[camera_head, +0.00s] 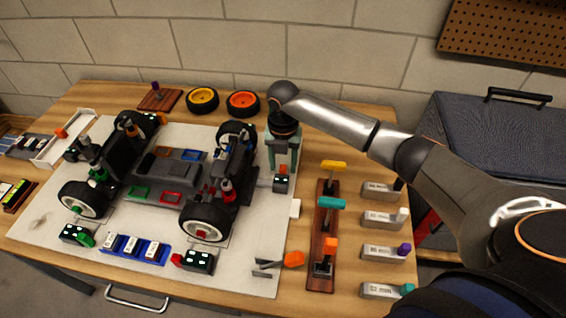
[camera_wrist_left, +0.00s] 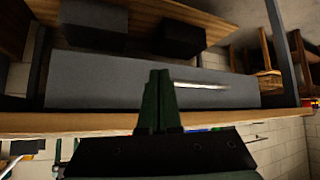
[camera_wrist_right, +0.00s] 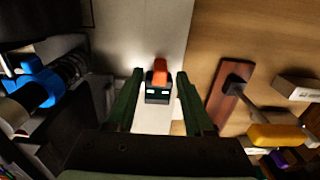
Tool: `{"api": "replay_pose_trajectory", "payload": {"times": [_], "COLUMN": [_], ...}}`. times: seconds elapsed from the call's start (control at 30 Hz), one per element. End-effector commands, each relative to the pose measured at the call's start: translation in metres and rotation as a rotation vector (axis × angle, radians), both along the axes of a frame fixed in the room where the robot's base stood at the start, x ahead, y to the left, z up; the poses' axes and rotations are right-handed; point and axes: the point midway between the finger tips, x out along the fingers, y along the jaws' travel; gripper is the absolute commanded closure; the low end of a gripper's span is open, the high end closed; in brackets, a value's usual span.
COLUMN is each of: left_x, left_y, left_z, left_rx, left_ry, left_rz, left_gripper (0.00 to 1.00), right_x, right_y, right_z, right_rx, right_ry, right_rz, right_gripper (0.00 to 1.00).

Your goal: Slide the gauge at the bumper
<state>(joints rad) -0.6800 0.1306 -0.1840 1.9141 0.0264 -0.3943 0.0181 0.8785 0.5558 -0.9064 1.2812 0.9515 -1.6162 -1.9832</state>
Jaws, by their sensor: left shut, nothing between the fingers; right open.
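A small black gauge with an orange top and pale display marks (camera_head: 281,184) stands near the right edge of the pale mat, beside the car's right end. It also shows in the right wrist view, between the fingers (camera_wrist_right: 158,93). My right gripper (camera_head: 283,168) points down over it, open, with one finger on each side; I cannot tell if they touch it. The RC car chassis (camera_head: 165,174) lies on the mat; which part is the bumper is unclear. My left gripper (camera_wrist_left: 160,78) is shut and empty, away from the car, and absent from the head view.
Similar boxes with green (camera_head: 73,234) and red (camera_head: 198,261) knobs stand along the front of the mat. A blue tray (camera_head: 118,253) lies between them.

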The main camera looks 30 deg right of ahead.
Motion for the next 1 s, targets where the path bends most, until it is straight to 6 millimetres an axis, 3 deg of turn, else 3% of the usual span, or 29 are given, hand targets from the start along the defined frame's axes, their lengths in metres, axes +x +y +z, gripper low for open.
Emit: {"api": "replay_pose_trajectory", "payload": {"times": [0.17,0.63,1.0], "left_x": [0.0000,0.0002,0.0003], "left_y": [0.0001,0.0001,0.0001], "left_z": [0.0000,0.0000,0.0001], "left_rx": [0.000,0.001,0.001], "left_ry": [0.000,0.000,-0.001], "left_rz": [0.000,-0.001,-0.001], "left_gripper": [1.00,1.00,1.00], "right_x": [-0.0001,0.0000,0.0001], "right_y": [0.0001,-0.0002,-0.0004], "right_z": [-0.0001,0.0003,0.0005], "right_rx": [0.000,0.000,-0.001], "right_ry": [0.000,0.000,0.001], "right_rz": [0.000,-0.001,-0.001], "right_gripper": [0.47,0.99,1.00]}}
